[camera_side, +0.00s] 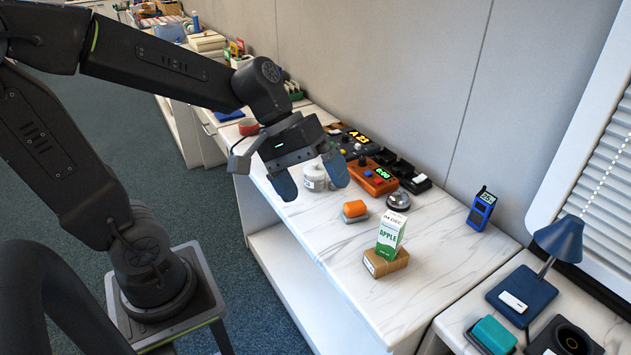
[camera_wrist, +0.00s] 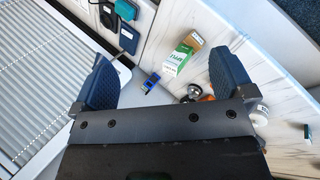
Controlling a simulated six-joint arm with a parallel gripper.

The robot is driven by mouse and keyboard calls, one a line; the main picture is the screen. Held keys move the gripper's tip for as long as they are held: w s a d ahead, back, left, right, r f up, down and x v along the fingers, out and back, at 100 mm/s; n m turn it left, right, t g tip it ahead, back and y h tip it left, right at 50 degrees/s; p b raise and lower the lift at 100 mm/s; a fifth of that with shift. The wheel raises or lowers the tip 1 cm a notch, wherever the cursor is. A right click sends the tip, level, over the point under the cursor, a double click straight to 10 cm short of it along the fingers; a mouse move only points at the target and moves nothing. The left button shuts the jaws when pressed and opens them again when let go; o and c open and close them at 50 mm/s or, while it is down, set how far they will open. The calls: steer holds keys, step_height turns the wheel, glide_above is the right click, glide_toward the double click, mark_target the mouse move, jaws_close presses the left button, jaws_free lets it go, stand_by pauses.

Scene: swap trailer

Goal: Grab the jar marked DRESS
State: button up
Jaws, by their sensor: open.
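A white jar with a grey lid (camera_side: 315,178) stands on the marble counter, seen between and behind my fingers in the side view. Its label is too small to read, so I cannot tell whether it says DRESS. In the wrist view a white round thing, probably this jar (camera_wrist: 261,115), shows at the right, partly hidden by my gripper body. My gripper (camera_side: 311,186) is open with two blue fingers and nothing between them. The wrist view also shows the open fingers (camera_wrist: 167,78).
A blue radio (camera_side: 481,210) stands by the wall.

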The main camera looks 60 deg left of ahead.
steer(key=w+a+f+n+t+h, duration=0.35)
steer(key=w+a+n, duration=0.25)
steer(key=w+n, duration=0.35)
steer(key=n+t+y, duration=0.7)
steer(key=n+y, duration=0.4)
steer(key=n, duration=1.1)
glide_toward(307, 178)
steer(key=shift+m, duration=0.25)
steer(key=x, duration=0.6)
steer(key=shift+s+d+f, duration=0.1)
steer(key=shift+d+f, duration=0.05)
steer(key=shift+f, duration=0.25)
steer(key=shift+a+r+x, duration=0.1)
steer(key=shift+r+x, duration=0.05)
steer(key=shift+x, duration=0.9)
steer(key=shift+a+r+x, duration=0.1)
steer(key=shift+x, duration=0.95)
steer(key=shift+a+r+x, duration=0.1)
steer(key=shift+r+x, duration=0.05)
steer(key=shift+x, duration=0.9)
steer(key=shift+c, duration=0.5)
steer(key=c, duration=1.7)
